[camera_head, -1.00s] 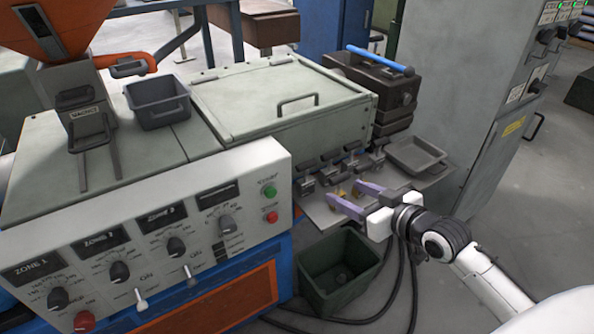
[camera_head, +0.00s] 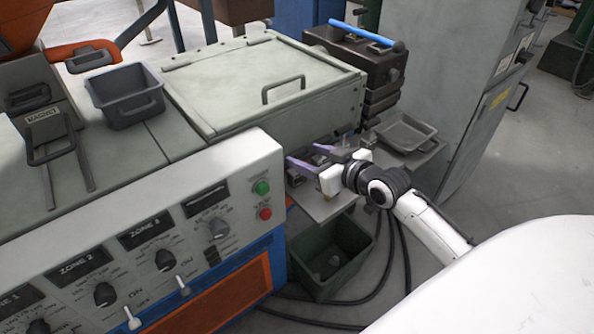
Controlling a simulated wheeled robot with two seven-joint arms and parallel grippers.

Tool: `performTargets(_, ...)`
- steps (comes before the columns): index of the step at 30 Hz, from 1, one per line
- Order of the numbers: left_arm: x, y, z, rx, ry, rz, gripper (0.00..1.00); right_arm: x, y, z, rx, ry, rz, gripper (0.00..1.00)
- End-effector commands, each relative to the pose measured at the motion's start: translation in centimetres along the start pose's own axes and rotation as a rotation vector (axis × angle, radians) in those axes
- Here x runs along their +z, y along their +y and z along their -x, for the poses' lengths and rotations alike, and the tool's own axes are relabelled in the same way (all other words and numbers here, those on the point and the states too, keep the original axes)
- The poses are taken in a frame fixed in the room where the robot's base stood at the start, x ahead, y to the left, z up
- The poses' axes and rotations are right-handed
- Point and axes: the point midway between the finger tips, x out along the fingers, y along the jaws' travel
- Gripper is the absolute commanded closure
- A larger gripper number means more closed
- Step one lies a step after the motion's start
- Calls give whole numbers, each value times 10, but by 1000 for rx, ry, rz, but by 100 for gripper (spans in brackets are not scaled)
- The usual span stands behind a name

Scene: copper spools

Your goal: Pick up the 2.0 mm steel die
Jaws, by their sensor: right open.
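My right gripper (camera_head: 306,156) reaches in from the right over the small metal shelf (camera_head: 318,206) at the end of the machine. Its two purple fingers are apart and point left toward the machine. Small dark metal parts show between and behind the fingers, but I cannot tell which is the 2.0 mm steel die. The gripper hides part of the shelf. Nothing is visibly held. My left gripper is out of view.
A grey tray (camera_head: 406,148) lies on the right of the shelf. A green bin (camera_head: 313,277) stands on the floor below, beside black cables (camera_head: 402,262). The machine's lidded housing (camera_head: 232,116) rises behind. A grey bin (camera_head: 122,122) sits on top at left.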

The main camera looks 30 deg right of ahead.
Motion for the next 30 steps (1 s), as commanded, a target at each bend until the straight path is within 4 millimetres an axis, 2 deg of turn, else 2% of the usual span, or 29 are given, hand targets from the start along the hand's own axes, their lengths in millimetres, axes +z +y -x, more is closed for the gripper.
performTargets(3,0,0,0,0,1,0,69,-2,-2,-20,0,3,-3,45)
performTargets(7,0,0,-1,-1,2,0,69,-1,-2,-36,1,2,-2,45)
performTargets(17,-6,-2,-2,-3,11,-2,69,-1,-2,-42,0,0,0,47)
performTargets(26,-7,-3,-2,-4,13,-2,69,-1,-2,-42,0,0,0,98)
performTargets(30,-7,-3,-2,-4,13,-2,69,-5,-2,-42,1,9,0,100)
